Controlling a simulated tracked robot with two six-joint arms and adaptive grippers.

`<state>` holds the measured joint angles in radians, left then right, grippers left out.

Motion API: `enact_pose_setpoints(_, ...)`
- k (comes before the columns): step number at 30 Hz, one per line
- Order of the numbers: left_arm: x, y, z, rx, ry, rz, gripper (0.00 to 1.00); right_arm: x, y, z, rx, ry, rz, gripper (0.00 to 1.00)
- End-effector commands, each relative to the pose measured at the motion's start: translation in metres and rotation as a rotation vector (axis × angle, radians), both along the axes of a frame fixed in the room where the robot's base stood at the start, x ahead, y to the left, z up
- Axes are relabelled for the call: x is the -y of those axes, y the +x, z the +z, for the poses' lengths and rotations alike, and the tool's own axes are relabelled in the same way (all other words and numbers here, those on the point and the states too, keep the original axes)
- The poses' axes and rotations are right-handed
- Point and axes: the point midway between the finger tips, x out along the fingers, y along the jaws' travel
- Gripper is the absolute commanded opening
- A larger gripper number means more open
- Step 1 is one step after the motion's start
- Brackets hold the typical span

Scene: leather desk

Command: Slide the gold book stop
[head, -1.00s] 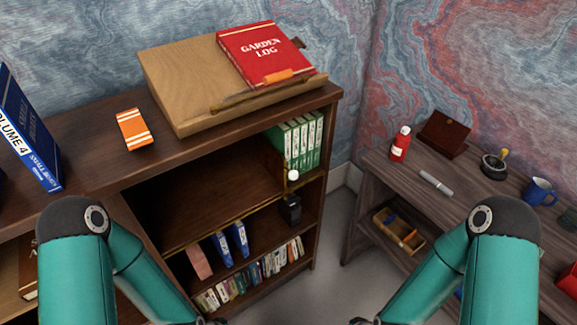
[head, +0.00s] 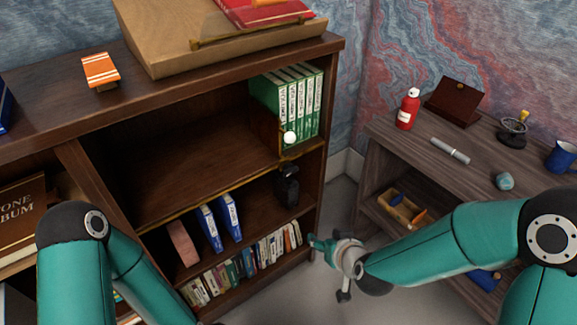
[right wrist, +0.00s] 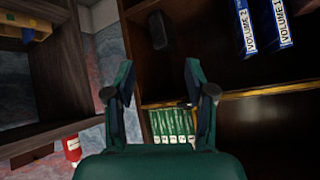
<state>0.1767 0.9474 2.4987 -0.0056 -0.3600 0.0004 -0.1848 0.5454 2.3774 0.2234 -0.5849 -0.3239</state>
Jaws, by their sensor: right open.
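The gold book stop (head: 282,139) with its round white knob (head: 290,138) stands on the upper shelf of the bookcase. It is at the left front of a row of green books (head: 300,103). A gold rail (head: 205,197) runs along that shelf's front edge. My right gripper (head: 328,268) is open and empty, in front of the bookcase, below and right of the stop and apart from it. In the right wrist view its spread fingers (right wrist: 160,78) face the bookcase, with the green books (right wrist: 172,124) upside down between them. My left gripper is out of view.
Left of the stop the upper shelf (head: 190,165) is empty. A black object (head: 287,186), blue volumes (head: 220,222) and several small books stand below. A side desk (head: 395,140) with a red bottle (head: 407,108) and a grey marker (head: 450,150) is at the right.

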Motion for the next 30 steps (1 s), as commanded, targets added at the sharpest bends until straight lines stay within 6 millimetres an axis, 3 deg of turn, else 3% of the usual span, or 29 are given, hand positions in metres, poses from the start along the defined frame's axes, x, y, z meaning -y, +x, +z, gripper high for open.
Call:
enact_pose_setpoints(1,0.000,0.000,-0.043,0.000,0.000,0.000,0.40,-0.011,0.016,0.002,0.118,-0.006,0.013,0.55)
enact_pose_setpoints(5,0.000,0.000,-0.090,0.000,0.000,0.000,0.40,-0.031,0.034,0.055,0.367,-0.017,0.023,0.55)
enact_pose_setpoints(10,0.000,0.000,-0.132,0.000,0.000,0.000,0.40,-0.045,0.031,0.116,0.601,-0.009,0.008,0.55)
enact_pose_setpoints(15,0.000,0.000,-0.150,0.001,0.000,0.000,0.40,-0.047,0.021,0.152,0.714,0.003,-0.012,0.55)
enact_pose_setpoints(20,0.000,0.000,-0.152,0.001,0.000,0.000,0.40,-0.049,0.025,0.162,0.739,0.004,-0.017,0.55)
enact_pose_setpoints(26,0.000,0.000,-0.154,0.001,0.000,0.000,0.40,-0.055,0.051,0.161,0.736,0.003,-0.017,0.55)
enact_pose_setpoints(30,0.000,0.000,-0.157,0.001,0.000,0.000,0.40,-0.062,0.079,0.160,0.735,0.003,-0.018,0.55)
